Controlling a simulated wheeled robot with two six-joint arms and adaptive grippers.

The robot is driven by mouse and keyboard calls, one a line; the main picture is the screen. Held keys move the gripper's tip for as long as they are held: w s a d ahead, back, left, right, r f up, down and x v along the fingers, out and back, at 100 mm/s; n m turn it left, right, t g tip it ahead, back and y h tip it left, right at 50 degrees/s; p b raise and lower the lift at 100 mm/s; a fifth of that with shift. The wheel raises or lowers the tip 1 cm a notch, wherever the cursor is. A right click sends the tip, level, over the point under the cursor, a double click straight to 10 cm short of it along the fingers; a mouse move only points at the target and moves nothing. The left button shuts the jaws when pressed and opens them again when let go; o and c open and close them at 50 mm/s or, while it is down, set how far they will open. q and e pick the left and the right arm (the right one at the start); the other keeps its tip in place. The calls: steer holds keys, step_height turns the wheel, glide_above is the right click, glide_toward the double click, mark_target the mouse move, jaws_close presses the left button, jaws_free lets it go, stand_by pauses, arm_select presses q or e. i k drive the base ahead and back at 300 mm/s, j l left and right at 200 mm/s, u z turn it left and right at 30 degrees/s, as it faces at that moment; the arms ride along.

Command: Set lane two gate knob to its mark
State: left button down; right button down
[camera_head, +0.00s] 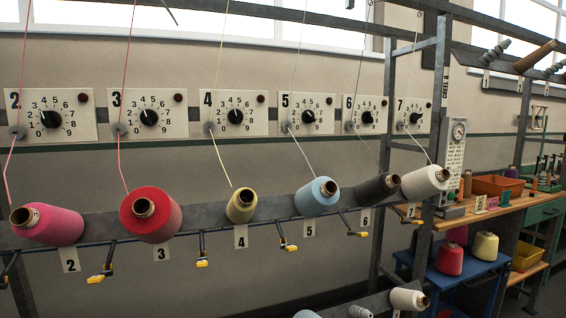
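The lane two gate knob (50,119) is a round black knob on a white dial plate (78,130) at the far left, on the wall. The plate carries the number 2 and a scale from 0 to 9 around the knob. The knob's pointer seems to lean to the upper left, near 3 or 4, but it is too small to read exactly. I cannot make out a separate mark on the scale. A dark round button sits at the plate's upper right. Neither of my grippers shows in this view.
Similar dial plates, such as lane three's (150,115), continue to the right. Below them a rail holds yarn cones, including a pink one (55,226) and a red one (160,222). Threads hang in front of the plates. A wooden bench (490,211) stands at right.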

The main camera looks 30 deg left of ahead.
mark_target(50, 119)
steer(key=u, duration=2.35)
steer(key=i+j+z, duration=0.1)
steer(key=j, duration=1.1)
steer(key=i+j+z, duration=0.1)
steer(key=j, duration=1.1)
